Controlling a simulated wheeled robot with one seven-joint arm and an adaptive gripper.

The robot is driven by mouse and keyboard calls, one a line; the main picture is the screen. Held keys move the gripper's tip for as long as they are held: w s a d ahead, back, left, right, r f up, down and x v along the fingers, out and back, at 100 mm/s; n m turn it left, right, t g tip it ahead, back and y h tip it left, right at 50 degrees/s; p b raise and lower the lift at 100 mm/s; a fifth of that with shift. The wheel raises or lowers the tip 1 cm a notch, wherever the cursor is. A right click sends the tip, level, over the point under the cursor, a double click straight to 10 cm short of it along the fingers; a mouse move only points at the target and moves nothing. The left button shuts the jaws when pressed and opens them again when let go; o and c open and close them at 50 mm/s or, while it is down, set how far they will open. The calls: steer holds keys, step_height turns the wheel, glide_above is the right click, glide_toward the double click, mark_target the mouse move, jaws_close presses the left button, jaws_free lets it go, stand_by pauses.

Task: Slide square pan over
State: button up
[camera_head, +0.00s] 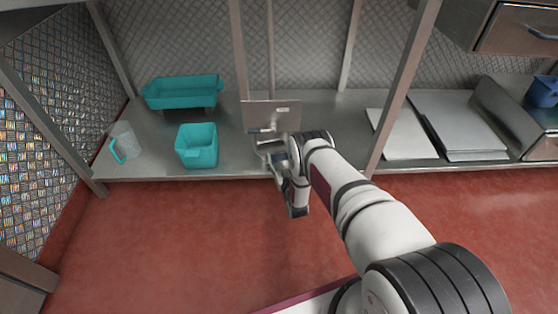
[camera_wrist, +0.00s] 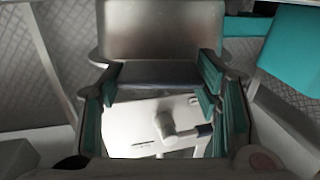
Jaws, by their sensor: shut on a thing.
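A square metal pan (camera_head: 272,114) is on the steel shelf, its flat face tilted up toward the head camera. My gripper (camera_head: 270,150) is at the pan's near lower side, partly hidden by my wrist. In the wrist view the metal pan (camera_wrist: 160,28) fills the upper middle, and a shiny reflecting surface shows lower down. My gripper (camera_wrist: 158,76) has its teal-padded fingers on either side of a metal part of the pan and is shut on it. The exact contact is hard to make out.
A teal square tub (camera_head: 197,150) stands left of the pan, with a teal rectangular tray (camera_head: 183,92) behind it. A clear jug (camera_head: 124,141) with a teal handle is farther left. Upright posts flank the bay. Flat white boards (camera_head: 402,136) lie to the right, past a post.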

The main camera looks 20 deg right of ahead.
steer(key=o, duration=1.5)
steer(key=s, duration=1.2)
steer(key=shift+a, duration=0.4)
